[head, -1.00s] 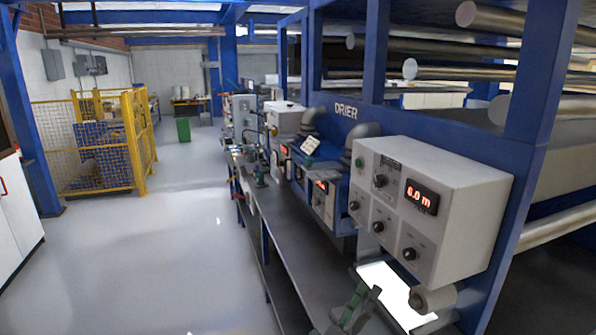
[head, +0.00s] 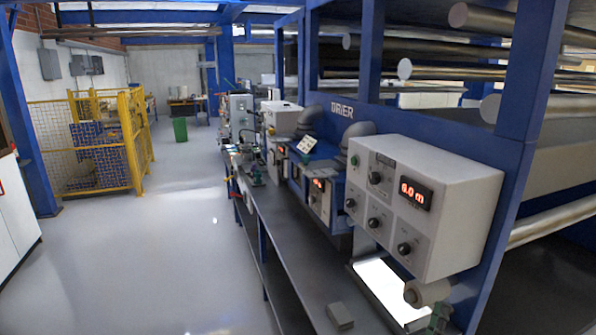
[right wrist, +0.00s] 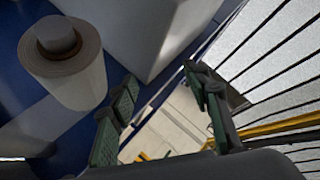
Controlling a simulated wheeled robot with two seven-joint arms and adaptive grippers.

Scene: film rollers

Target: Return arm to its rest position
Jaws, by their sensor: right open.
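My right gripper (head: 438,318) shows as a green finger at the bottom edge of the head view, beside the lit white panel and just below the film roll (head: 427,292). In the right wrist view its two green fingers (right wrist: 160,100) stand wide apart with nothing between them. The roll (right wrist: 62,62) shows there at upper left, apart from the fingers. Most of my right arm is out of the head view. My left gripper is not in view.
A grey control box (head: 420,205) with a red display overhangs the bench. A small grey block (head: 340,316) lies on the dark bench top (head: 290,250). A lit white panel (head: 385,288) lies beside the roll. The floor at left is clear.

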